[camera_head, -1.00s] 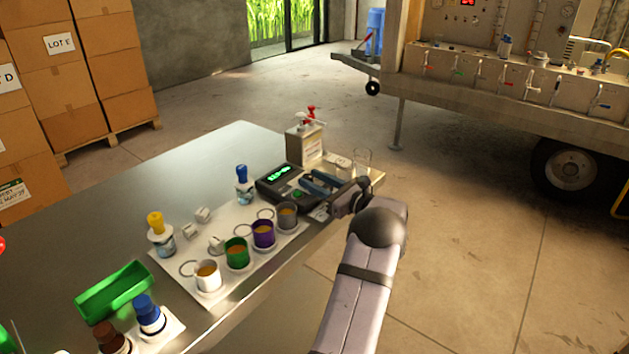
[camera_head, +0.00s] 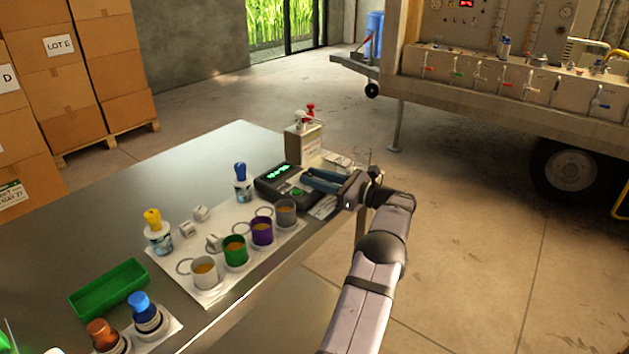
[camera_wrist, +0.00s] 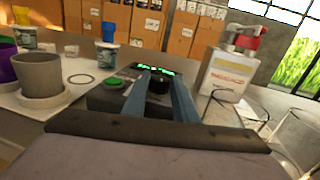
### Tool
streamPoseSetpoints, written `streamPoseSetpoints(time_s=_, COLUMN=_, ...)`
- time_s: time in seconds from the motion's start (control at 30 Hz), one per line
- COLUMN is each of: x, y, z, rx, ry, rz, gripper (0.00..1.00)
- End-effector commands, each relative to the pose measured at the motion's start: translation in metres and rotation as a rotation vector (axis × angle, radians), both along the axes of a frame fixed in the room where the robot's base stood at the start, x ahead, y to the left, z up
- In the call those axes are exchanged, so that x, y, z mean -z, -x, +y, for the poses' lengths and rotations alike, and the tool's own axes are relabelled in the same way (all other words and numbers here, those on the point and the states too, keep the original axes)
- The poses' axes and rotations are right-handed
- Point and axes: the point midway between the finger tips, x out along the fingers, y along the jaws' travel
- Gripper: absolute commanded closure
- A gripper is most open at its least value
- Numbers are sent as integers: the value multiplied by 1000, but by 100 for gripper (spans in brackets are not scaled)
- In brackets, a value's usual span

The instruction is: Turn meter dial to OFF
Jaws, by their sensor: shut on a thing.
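The meter is a dark box (camera_head: 270,190) with a lit green display, near the far right end of the metal table. A green round knob or button (camera_head: 297,191) sits on its top face. In the wrist view the meter (camera_wrist: 104,97) shows its green display (camera_wrist: 152,69), the green button (camera_wrist: 115,83) and a black dial (camera_wrist: 158,86). My gripper (camera_head: 309,180) reaches over the meter from the right. In the wrist view my gripper (camera_wrist: 160,80) has its two blue-grey fingers on either side of the black dial, shut on it. The dial's marking cannot be read.
A grey cup (camera_head: 286,213), a purple cup (camera_head: 262,231) and other cups stand in front of the meter. A white pump container (camera_head: 304,141) stands behind, with clear glassware (camera_wrist: 299,134) close on the right.

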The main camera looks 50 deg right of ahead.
Motion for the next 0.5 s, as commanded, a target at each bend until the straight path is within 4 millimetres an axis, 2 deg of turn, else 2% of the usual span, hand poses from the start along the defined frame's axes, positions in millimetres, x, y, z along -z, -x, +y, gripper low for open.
streamPoseSetpoints(time_s=0.5, x=-5, y=0, z=-2, rx=-42, ry=9, rz=-1, gripper=97)
